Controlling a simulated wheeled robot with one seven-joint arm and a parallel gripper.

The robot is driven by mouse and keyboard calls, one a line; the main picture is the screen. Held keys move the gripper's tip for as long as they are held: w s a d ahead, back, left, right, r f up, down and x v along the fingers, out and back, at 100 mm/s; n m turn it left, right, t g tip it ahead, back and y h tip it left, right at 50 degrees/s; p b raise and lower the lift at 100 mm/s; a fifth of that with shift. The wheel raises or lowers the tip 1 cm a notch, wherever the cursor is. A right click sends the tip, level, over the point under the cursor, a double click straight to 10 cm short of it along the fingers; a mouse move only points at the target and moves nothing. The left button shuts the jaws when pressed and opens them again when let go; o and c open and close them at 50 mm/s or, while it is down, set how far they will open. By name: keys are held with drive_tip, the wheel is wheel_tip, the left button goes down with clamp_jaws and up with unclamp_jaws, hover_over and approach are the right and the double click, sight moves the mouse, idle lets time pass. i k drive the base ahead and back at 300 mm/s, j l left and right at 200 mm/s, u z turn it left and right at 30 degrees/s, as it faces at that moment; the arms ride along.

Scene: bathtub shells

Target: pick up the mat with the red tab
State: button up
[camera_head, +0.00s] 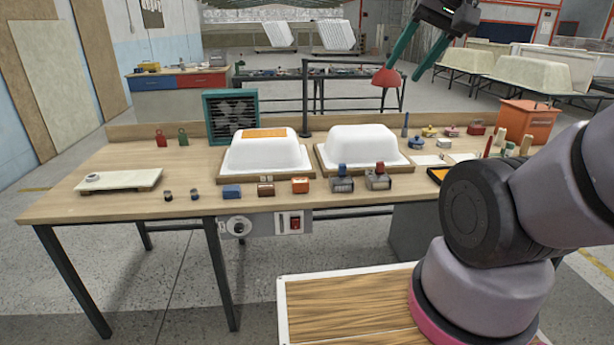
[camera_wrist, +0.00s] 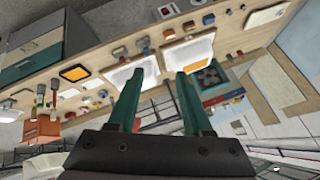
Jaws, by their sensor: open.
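I cannot make out a red tab on any mat. An orange sheet (camera_head: 264,133) lies on top of the left white tub shell (camera_head: 262,155). A black-rimmed tray with an orange-yellow inside (camera_head: 437,175) lies at the right of the bench, partly behind my arm; it also shows in the wrist view (camera_wrist: 74,73). Pale flat sheets (camera_head: 425,160) lie near it. My gripper (camera_head: 402,74), with teal fingers, is open and empty, high above the far side of the bench. In the wrist view, its spread fingers (camera_wrist: 159,75) overlap the tubs.
The wooden bench (camera_head: 185,200) also carries a right tub shell (camera_head: 362,148), a fan box (camera_head: 231,115), several small blocks and clamps along the front, and an orange bin (camera_head: 528,122). A pale board (camera_head: 118,180) lies at left. A dark post (camera_head: 305,95) rises behind the tubs.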

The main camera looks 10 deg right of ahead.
sight(422, 160)
drive_tip(key=i+l, duration=1.3)
drive_tip(key=l+z, duration=0.05)
drive_tip(key=l, duration=0.1)
